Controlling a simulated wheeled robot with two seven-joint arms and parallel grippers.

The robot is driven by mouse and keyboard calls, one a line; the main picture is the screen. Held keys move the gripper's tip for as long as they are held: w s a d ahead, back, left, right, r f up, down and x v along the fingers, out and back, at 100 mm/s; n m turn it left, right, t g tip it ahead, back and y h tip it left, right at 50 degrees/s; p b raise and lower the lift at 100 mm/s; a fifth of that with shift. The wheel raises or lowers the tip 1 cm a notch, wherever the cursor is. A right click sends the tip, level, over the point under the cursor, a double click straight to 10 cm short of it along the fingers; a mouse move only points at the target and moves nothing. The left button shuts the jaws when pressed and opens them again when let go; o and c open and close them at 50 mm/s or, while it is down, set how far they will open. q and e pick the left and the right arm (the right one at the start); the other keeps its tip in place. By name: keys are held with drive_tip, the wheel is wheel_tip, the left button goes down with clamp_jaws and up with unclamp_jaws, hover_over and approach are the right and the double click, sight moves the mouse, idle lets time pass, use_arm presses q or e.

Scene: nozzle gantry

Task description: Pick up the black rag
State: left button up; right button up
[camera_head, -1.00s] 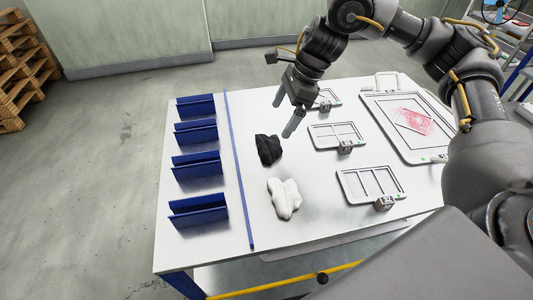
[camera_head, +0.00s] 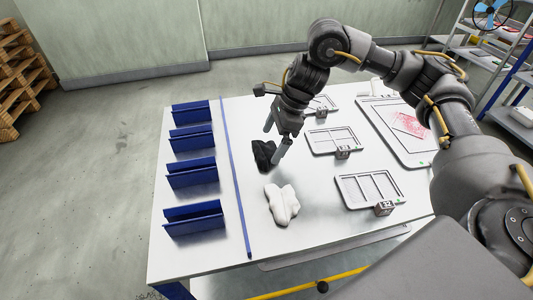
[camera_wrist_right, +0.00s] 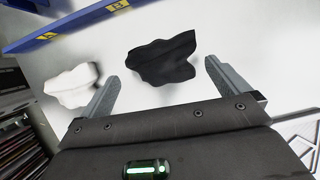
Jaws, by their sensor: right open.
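The black rag (camera_head: 263,154) lies crumpled on the white table, right of the blue strip. My right gripper (camera_head: 272,143) is open, with its fingers at the rag in the head view, partly covering its right side. In the right wrist view the rag (camera_wrist_right: 163,60) lies ahead of and between the two open fingertips (camera_wrist_right: 160,75), with nothing held. Whether the fingers touch it cannot be told. My left gripper is not in view.
A white rag (camera_head: 282,204) lies near the black one, toward the front. Blue holders (camera_head: 192,173) line the table's left side beyond a blue strip (camera_head: 238,180). Framed trays (camera_head: 335,141) stand to the right, beside a larger tray (camera_head: 377,125).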

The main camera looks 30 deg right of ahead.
sight(268, 149)
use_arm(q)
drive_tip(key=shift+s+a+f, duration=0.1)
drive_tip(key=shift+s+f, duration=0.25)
use_arm(e)
drive_tip(key=shift+x, duration=1.65)
drive_tip(key=c, duration=0.6)
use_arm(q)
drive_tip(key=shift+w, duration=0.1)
